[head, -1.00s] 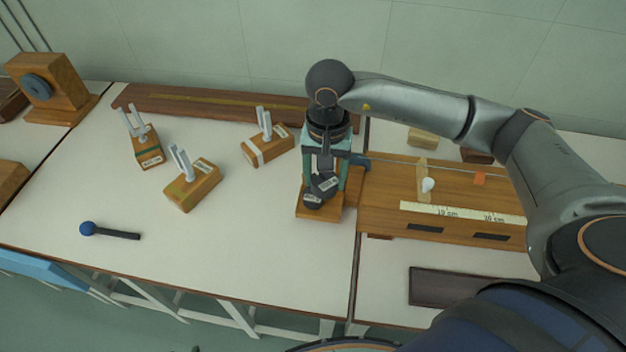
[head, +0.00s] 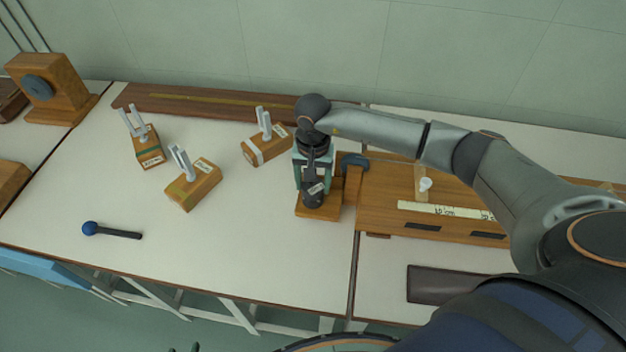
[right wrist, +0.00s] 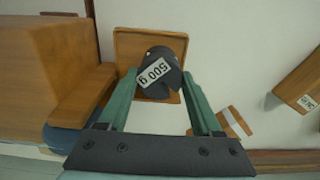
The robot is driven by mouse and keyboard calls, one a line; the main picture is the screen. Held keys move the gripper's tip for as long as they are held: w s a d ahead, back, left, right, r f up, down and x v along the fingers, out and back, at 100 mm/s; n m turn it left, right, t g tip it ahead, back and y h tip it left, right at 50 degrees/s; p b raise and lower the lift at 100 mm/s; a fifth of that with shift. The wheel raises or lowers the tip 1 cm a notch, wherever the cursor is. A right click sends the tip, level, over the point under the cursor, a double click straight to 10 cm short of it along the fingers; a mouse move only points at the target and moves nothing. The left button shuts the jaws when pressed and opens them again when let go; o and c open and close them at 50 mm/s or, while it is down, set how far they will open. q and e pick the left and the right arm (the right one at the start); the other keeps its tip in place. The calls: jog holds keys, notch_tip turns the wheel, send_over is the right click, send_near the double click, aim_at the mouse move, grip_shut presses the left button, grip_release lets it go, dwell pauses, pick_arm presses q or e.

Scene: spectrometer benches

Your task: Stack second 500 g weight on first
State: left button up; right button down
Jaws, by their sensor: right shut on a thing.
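My right gripper (head: 313,192) points down over a small wooden platform (head: 318,212) at mid-bench. Its green fingers are shut on a dark 500 g weight (head: 316,188). The right wrist view shows this weight (right wrist: 160,70) between the fingertips, its white label facing the camera. In the head view a dark cylinder (head: 312,202) shows low between the fingers, over the platform. I cannot tell where the held weight ends and the first one begins, or whether they touch. Small dark tips at the bottom edge may be my left gripper (head: 183,349); its opening is unclear.
Several labelled wooden blocks with pale prongs, one a green-banded block (head: 149,148), stand to the left. A blue-ended rod (head: 112,231) lies in front of them. A wooden apparatus with a scale (head: 440,209) adjoins the platform's right. The bench's front middle is clear.

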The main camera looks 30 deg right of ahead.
aim_at(313, 185)
jog(key=shift+f, duration=0.15)
jog(key=shift+c, duration=0.3)
grip_release()
notch_tip(313, 185, up, 12)
jog(key=b, duration=0.1)
jog(key=shift+r, duration=0.2)
